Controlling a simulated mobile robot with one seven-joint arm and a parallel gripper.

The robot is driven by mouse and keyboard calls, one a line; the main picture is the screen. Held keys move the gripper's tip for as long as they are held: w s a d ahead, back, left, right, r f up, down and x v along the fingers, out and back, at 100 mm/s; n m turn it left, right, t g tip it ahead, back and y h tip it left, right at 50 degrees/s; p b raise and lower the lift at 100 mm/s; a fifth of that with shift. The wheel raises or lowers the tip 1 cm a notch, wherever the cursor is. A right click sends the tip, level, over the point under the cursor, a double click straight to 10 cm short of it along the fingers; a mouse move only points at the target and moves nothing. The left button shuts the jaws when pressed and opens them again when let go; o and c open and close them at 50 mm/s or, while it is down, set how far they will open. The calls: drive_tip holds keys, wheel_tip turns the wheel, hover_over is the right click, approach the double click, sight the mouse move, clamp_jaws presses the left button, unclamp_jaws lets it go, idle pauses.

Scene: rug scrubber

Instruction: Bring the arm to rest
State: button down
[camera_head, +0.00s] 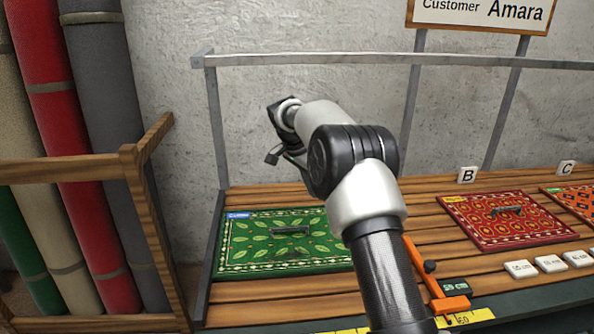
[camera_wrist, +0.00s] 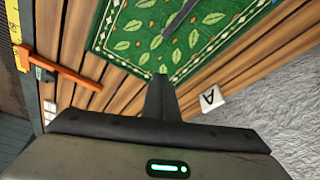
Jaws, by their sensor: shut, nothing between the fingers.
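My arm reaches up from the lower middle of the head view over the slatted bench (camera_head: 290,300) and bends left toward the wall. My gripper (camera_wrist: 162,76) shows in the wrist view with its fingers together and nothing held. In that view its tips appear over the edge of a green leaf-patterned rug sample (camera_wrist: 125,40). I cannot tell the height between them. The green sample (camera_head: 270,255) lies flat on the bench in the head view, left of my arm, with a dark handle on it. My gripper's tips are not clear in the head view.
An orange sliding tool (camera_head: 448,304) lies by a yellow tape (camera_head: 468,318) at the front edge. Red samples (camera_head: 506,220) and white tiles (camera_head: 550,263) lie right. A metal rail (camera_head: 300,60) spans behind. Rolled rugs (camera_head: 70,150) stand left in a wooden rack (camera_head: 150,220).

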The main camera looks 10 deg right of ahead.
drive_tip(key=s+d+r+n+t+y+p, duration=0.15)
drive_tip(key=s+r+n+p, duration=0.4)
drive_tip(key=s+r, duration=1.6)
drive_tip(key=s+n+t+y+p, duration=0.2)
drive_tip(key=s+n, duration=0.5)
drive_tip(key=s, duration=1.5)
drive_tip(key=shift+a+f, duration=0.15)
drive_tip(key=shift+f, duration=0.1)
